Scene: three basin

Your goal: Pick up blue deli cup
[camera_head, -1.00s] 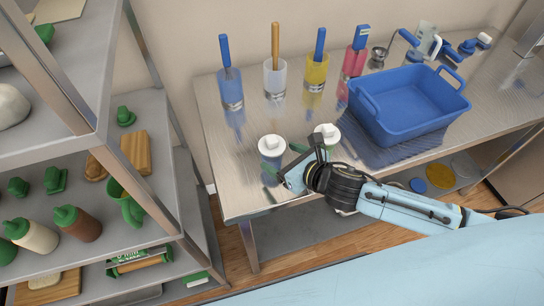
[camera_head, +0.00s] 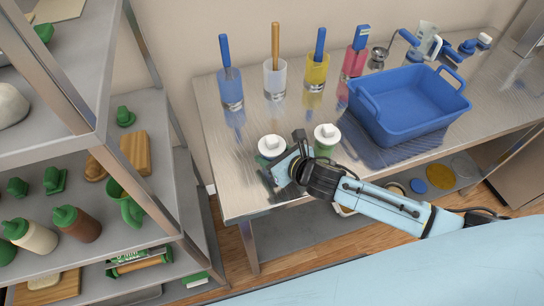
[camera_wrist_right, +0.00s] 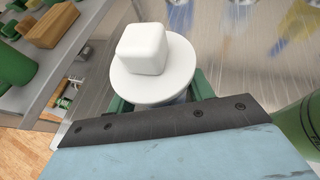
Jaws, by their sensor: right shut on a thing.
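The blue deli cup (camera_head: 271,146) stands at the left part of the metal table, and mostly its white lid shows. Its body is largely hidden by my right gripper (camera_head: 280,160). In the right wrist view its white lid with a square knob (camera_wrist_right: 150,78) is large and close, with a sliver of bluish body under it. My right gripper is shut on the cup, with green finger pads beside it. I cannot tell whether the cup is clear of the table. My left gripper is in no view.
A green cup with a white lid (camera_head: 326,138) stands close to the right of my gripper. A blue basin (camera_head: 405,105) is farther right. Several coloured tumblers with brushes line the back. A metal shelf (camera_head: 185,200) stands left of the table.

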